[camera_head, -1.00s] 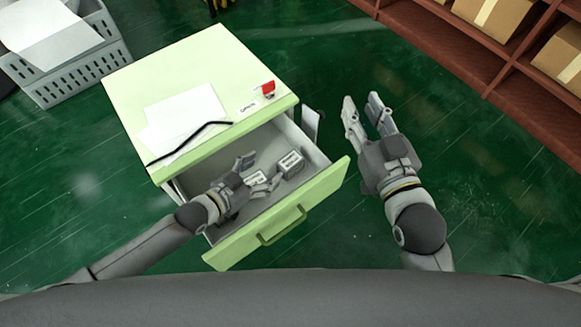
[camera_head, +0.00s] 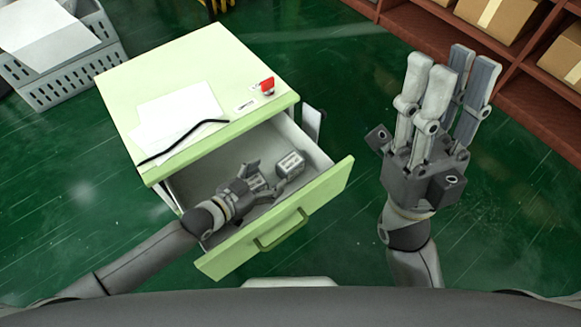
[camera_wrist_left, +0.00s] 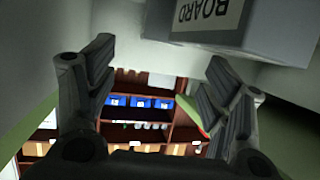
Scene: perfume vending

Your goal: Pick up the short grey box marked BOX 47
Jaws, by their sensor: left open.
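The pale green drawer (camera_head: 328,187) is pulled out and holds small grey boxes with white labels. One grey box (camera_head: 290,163) stands toward the drawer's right side. Another labelled box (camera_head: 257,182) shows by my left gripper (camera_head: 264,176), partly covered by its fingers. My left gripper reaches into the drawer and is open. In the left wrist view its fingers (camera_wrist_left: 155,92) are wide apart, and a grey box (camera_wrist_left: 255,22) with a label reading BOARD is at the top. No BOX 47 marking is readable. My right gripper (camera_head: 447,75) is open and empty, right of the cabinet.
The green cabinet top (camera_head: 200,70) carries white papers (camera_head: 180,112), a black strip and a red item (camera_head: 267,86). A grey crate (camera_head: 75,70) stands at the left. Brown shelves (camera_head: 430,38) with cartons are at the upper right. Green floor is clear between.

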